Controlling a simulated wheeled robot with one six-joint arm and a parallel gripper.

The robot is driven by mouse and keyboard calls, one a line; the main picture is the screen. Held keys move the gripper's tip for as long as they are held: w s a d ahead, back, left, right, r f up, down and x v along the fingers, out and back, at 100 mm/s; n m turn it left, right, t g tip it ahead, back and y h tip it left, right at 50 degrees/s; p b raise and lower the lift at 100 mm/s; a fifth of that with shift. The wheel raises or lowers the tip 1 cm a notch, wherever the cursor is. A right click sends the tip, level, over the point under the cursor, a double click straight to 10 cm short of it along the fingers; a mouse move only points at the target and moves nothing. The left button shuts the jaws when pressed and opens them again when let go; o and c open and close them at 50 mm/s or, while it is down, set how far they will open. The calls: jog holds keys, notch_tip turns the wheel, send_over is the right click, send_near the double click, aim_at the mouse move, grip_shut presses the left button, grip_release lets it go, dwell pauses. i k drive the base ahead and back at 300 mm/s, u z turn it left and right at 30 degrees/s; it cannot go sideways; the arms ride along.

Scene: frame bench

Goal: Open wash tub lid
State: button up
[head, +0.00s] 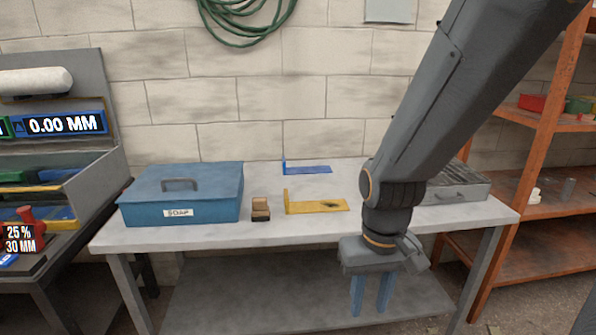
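A blue tub (180,208) with a white label reading "SOAP" stands on the left end of the grey bench. Its blue lid (215,180) is shut flat on top and carries a dark handle (180,184). My gripper (370,312) is at the lower right, in front of the bench's front edge. Its two blue fingers point down with a gap between them, and nothing shows in the gap. It is well to the right of the tub and touches nothing that I can see. My arm hides part of the bench's right side.
On the bench top (300,228) are a small brown-and-black block (261,209), a yellow angle piece (315,206), a blue angle piece (308,169) and a grey tray (455,194). Orange shelving (543,150) stands right; a tool station (70,165) stands left.

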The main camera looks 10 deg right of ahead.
aim_at(206, 181)
jog(key=u, duration=0.4)
jog(key=k, duration=0.5)
jog(key=u, duration=1.3)
jog(key=i, duration=0.95)
jog(key=z, duration=0.9)
jog(key=i, duration=0.7)
jog(key=z, duration=0.8)
